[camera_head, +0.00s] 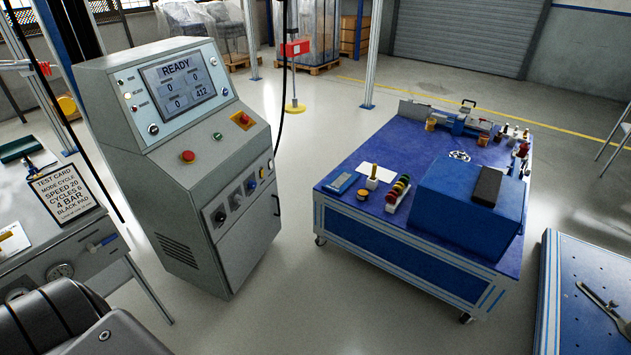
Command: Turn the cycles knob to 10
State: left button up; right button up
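The grey control console (185,135) stands left of centre. Its screen (178,82) reads READY, with small number fields below, one showing 412. A test card (68,198) at the left lists mode cycle, speed 20, a cycles line and 4 bar. Neither gripper is in view.
Red buttons (188,157) and a green button (217,136) sit on the console's sloping top. A blue workbench (335,205) with tools stands to the right. A grey bench with gauges (60,255) is at the left. The floor between console and workbench is clear.

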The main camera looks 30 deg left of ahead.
aim_at(251, 184)
jog(key=z, duration=0.25)
jog(key=i, duration=1.45)
jog(key=u, duration=0.8)
